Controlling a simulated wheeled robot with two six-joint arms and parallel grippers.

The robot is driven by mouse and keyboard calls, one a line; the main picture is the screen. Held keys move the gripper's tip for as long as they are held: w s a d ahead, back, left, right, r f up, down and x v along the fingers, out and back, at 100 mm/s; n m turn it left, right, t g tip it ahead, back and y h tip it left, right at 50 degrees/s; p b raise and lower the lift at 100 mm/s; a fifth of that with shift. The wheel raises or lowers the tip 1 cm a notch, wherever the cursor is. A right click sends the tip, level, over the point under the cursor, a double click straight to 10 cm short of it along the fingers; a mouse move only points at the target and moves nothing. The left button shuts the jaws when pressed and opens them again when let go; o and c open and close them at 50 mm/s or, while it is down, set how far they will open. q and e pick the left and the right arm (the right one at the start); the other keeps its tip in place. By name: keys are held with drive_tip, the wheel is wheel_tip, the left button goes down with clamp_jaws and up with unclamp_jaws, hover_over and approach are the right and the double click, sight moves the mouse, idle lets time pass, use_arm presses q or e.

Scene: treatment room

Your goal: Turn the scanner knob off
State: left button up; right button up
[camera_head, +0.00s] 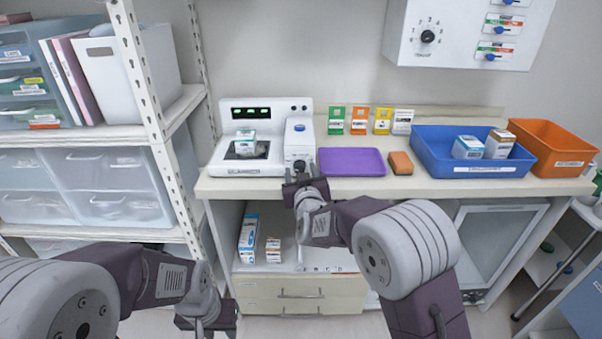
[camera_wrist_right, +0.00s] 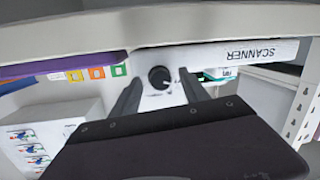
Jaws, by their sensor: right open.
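The white scanner (camera_head: 265,112) stands at the left end of the counter, with a small box (camera_head: 246,136) on its plate. Its round black knob (camera_wrist_right: 160,77) is on the front face, with a white pointer mark on it; it shows small in the head view (camera_head: 299,165). My right gripper (camera_head: 303,178) is in front of the knob. In the right wrist view its two fingers (camera_wrist_right: 160,82) are open, one on each side of the knob, with gaps showing. How far the fingertips reach is unclear. My left gripper (camera_head: 207,322) hangs low at the bottom left, its jaws unclear.
A purple tray (camera_head: 352,162), an orange-brown sponge (camera_head: 400,163), a blue bin (camera_head: 430,158) and an orange bin (camera_head: 552,145) line the counter right of the scanner. A white shelf rack (camera_head: 140,75) stands close on the left. A wall panel (camera_head: 465,35) hangs above.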

drive_tip(key=s+d+r, duration=0.1)
drive_tip(key=s, duration=0.8)
drive_tip(key=shift+p, duration=0.3)
drive_tip(key=w+d+r+m+h, duration=0.1)
drive_tip(key=d+r+m+h, duration=0.15)
drive_tip(key=d, duration=0.95)
drive_tip(key=s+d+f+g, duration=0.5)
drive_tip(key=s+f, duration=0.1)
drive_tip(key=f, duration=0.4)
drive_tip(key=s+f+g, duration=0.5)
drive_tip(key=s+f, duration=0.1)
drive_tip(key=s, duration=0.4)
drive_tip(key=s+f+g, duration=0.5)
drive_tip(key=s+f, duration=0.1)
drive_tip(key=s, duration=0.3)
wheel_tip(320, 180, up, 18)
drive_tip(key=s+p, duration=0.1)
drive_tip(key=p, duration=1.7)
drive_tip(key=shift+s+a+r+m+y, duration=0.15)
drive_tip(key=shift+s+a+m+y, duration=0.05)
drive_tip(key=shift+m+y, duration=0.15)
